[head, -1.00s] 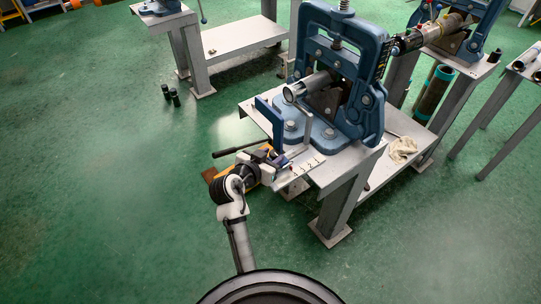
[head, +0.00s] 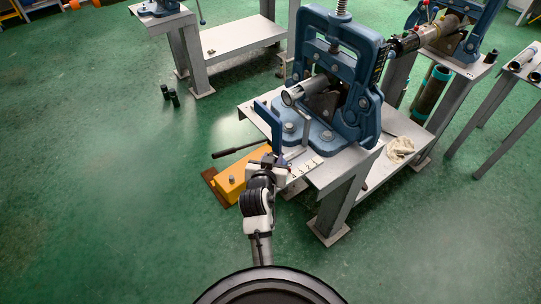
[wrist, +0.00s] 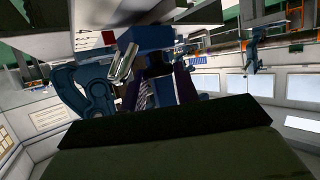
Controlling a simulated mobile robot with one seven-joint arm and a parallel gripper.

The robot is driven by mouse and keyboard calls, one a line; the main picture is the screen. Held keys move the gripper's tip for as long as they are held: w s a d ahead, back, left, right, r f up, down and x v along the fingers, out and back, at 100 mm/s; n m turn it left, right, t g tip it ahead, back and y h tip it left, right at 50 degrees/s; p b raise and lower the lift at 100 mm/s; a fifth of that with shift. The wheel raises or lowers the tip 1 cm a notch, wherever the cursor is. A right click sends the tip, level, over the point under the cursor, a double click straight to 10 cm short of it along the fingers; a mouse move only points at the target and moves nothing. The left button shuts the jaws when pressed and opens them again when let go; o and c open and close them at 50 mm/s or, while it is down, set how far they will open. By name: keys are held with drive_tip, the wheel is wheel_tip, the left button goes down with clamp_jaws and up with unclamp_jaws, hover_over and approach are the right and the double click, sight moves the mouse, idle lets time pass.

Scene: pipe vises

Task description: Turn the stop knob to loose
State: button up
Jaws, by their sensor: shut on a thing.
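My gripper (head: 281,167) is at the front left edge of the vise bench, beside the lower end of the blue upright stop plate (head: 267,115). It is shut on a small part there, which I take to be the stop knob; the jaws and wrist hide it, so its setting cannot be read. A pale strip with marks (head: 304,166) runs along the bench edge just right of my gripper. The blue pipe vise (head: 345,65) stands behind, with a grey pipe (head: 302,91) in it. In the wrist view, a blue block (wrist: 150,38) and a shiny metal piece (wrist: 124,62) show.
A yellow box (head: 232,187) on a brown base lies on the floor left of my wrist. A dark bar (head: 238,150) is above it. A cloth (head: 401,147) lies right of the vise. Green floor on the left is mostly clear.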

drive_tip(key=shift+d+n+y+p, duration=0.2)
drive_tip(key=shift+n+y+p, duration=0.2)
drive_tip(key=shift+n+y, duration=0.55)
drive_tip(key=shift+d+n+y+p, duration=0.15)
drive_tip(key=shift+n+y+p, duration=0.25)
drive_tip(key=shift+n+y, duration=0.5)
drive_tip(key=shift+y, duration=0.25)
drive_tip(key=o, duration=0.7)
drive_tip(key=shift+c, duration=0.2)
drive_tip(key=shift+s, duration=0.15)
